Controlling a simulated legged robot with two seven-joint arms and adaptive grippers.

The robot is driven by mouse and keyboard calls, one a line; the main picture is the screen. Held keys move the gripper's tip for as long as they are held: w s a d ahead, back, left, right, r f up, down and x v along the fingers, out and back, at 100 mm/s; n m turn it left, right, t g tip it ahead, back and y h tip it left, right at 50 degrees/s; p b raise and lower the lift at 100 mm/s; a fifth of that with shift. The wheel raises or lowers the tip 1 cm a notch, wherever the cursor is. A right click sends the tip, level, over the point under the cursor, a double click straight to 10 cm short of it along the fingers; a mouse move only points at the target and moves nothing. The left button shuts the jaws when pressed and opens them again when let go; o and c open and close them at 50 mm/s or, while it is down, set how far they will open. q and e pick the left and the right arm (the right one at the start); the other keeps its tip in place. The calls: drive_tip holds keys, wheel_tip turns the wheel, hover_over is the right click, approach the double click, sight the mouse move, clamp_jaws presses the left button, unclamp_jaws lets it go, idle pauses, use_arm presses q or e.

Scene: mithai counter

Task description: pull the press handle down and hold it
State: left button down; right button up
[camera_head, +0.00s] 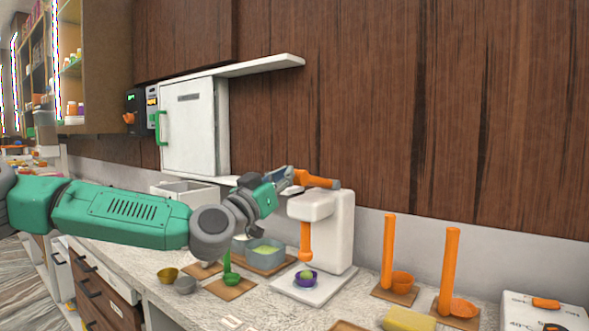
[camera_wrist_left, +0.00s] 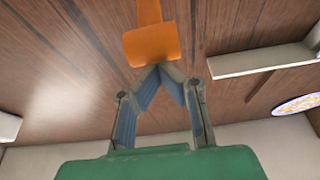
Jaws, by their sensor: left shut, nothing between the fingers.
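The white press (camera_head: 340,225) stands on the counter at the centre right, with an orange plunger (camera_head: 306,243) hanging over a purple bowl (camera_head: 296,281) that holds a pale green ball (camera_head: 306,274). Its orange handle (camera_head: 318,180) sticks out near the top, toward the left. My left gripper (camera_head: 292,178) is at the handle's left end. Its fingers are shut with nothing between them. In the left wrist view, the closed fingertips (camera_wrist_left: 160,68) are at the edge of the wide orange handle end (camera_wrist_left: 150,45). I cannot tell whether they touch it. My right gripper is not in view.
Orange ladles (camera_head: 388,255) stand on wooden squares to the right of the press. Small bowls (camera_head: 168,274) and a grey container (camera_head: 262,252) are to its left. A white wall cabinet (camera_head: 190,128) and a shelf (camera_head: 262,65) are behind my left arm.

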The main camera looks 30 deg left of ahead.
use_arm(q)
drive_tip(key=shift+t, duration=0.4)
drive_tip(key=f+b, duration=0.3)
drive_tip(key=f, duration=0.1)
drive_tip(key=shift+s+b, duration=0.3)
drive_tip(key=shift+b, duration=0.1)
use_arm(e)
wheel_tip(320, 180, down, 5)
use_arm(q)
drive_tip(key=shift+f, duration=0.1)
idle(0.6)
